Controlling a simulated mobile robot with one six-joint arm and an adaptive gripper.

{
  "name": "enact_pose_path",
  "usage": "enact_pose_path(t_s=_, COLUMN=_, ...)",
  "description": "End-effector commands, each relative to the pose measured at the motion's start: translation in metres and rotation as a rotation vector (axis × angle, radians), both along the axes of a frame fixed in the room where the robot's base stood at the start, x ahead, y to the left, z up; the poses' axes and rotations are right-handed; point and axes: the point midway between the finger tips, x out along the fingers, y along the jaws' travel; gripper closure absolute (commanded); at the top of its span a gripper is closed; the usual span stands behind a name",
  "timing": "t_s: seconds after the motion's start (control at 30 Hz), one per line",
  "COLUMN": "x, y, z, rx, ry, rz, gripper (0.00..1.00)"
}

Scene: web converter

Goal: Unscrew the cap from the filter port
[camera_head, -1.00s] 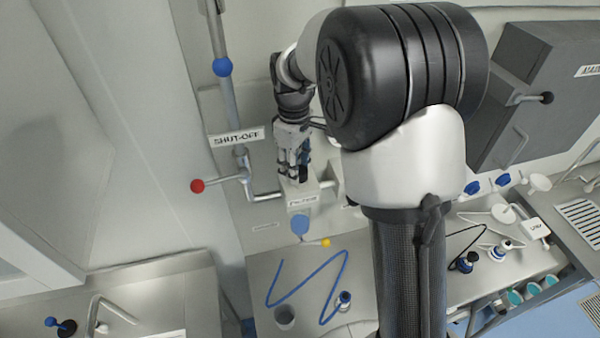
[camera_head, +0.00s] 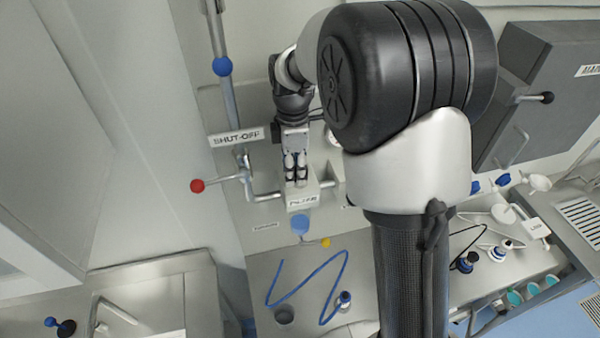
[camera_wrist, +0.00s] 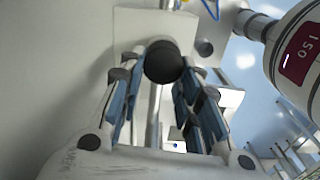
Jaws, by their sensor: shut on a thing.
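The filter port is a white block (camera_head: 303,201) with a label on its front, below my gripper in the head view. My gripper (camera_head: 296,181) points down at the top of this block. In the wrist view the round black cap (camera_wrist: 163,60) sits between the fingertips of my gripper (camera_wrist: 160,72), which is shut on it. In the head view the fingers hide the cap. I cannot tell whether the cap still sits on the port's thread.
A lever with a red ball (camera_head: 197,186) and a SHUT-OFF sign (camera_head: 236,137) stand left of my gripper. A blue disc (camera_head: 300,224) and a yellow knob (camera_head: 326,242) are just below the block. A blue hose (camera_head: 306,275) lies on the bench.

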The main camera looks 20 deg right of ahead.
Motion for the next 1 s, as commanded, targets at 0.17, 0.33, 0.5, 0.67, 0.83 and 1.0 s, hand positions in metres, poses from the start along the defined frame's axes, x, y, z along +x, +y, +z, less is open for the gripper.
enact_pose_path(t_s=0.17, x=-0.0013, y=0.0003, z=-0.0006, rx=0.000, ry=0.003, rz=0.024, gripper=1.00)
enact_pose_path(t_s=0.33, x=-0.0015, y=0.0003, z=-0.0007, rx=0.000, ry=0.003, rz=0.035, gripper=1.00)
enact_pose_path(t_s=0.5, x=-0.0043, y=0.0000, z=-0.0009, rx=0.000, ry=0.004, rz=0.214, gripper=1.00)
enact_pose_path(t_s=0.67, x=-0.0064, y=-0.0002, z=-0.0010, rx=0.001, ry=0.005, rz=0.355, gripper=1.00)
enact_pose_path(t_s=0.83, x=-0.0066, y=-0.0002, z=-0.0010, rx=0.001, ry=0.005, rz=0.373, gripper=1.00)
enact_pose_path(t_s=1.0, x=-0.0068, y=-0.0004, z=-0.0009, rx=0.001, ry=0.005, rz=0.389, gripper=1.00)
